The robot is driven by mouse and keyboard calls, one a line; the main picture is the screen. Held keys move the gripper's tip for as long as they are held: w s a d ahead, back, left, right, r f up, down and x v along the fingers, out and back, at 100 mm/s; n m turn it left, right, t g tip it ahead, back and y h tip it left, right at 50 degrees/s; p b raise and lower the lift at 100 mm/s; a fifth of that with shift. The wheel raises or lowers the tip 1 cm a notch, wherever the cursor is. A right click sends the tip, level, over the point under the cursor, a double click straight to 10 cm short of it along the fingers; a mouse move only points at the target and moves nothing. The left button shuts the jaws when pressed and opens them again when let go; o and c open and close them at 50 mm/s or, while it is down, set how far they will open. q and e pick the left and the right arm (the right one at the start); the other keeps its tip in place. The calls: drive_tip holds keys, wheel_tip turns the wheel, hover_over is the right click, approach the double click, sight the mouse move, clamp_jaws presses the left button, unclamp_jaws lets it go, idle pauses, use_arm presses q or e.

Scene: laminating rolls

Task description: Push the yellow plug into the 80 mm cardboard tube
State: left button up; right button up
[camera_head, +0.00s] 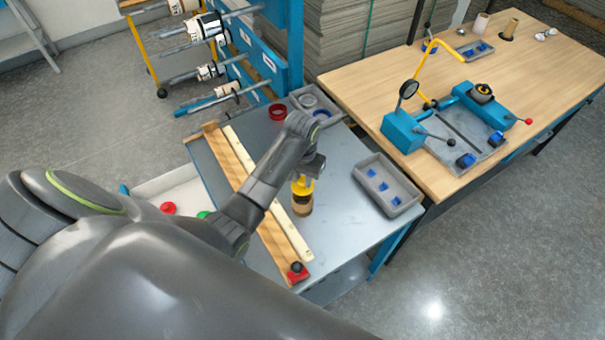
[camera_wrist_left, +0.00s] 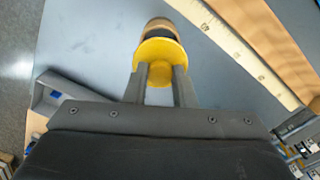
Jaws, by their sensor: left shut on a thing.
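The yellow plug (camera_head: 302,186) is above the cardboard tube (camera_head: 301,206), which stands upright on the grey table. My left gripper (camera_wrist_left: 160,70) is shut on the plug's knob. In the left wrist view, the plug's yellow flange (camera_wrist_left: 161,52) hides most of the tube, and the tube's brown rim (camera_wrist_left: 158,24) shows beyond it. A dark band shows between flange and rim. I cannot tell how deep the plug sits in the tube. My right gripper is not in view.
A wooden board with a pale measuring strip (camera_head: 270,213) lies left of the tube. A grey tray (camera_head: 388,184) with blue parts is at right. Red rings (camera_head: 277,112) and grey bins (camera_head: 316,104) are at the back. A wooden workbench (camera_head: 450,70) with blue fixtures stands beyond.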

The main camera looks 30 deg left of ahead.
sight(302, 189)
use_arm(q)
drive_tip(key=shift+f, duration=2.8)
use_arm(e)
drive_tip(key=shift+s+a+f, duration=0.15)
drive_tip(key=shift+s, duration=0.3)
use_arm(q)
drive_tip(key=shift+s+f, duration=0.15)
drive_tip(key=o, duration=1)
drive_tip(key=shift+o, duration=0.2)
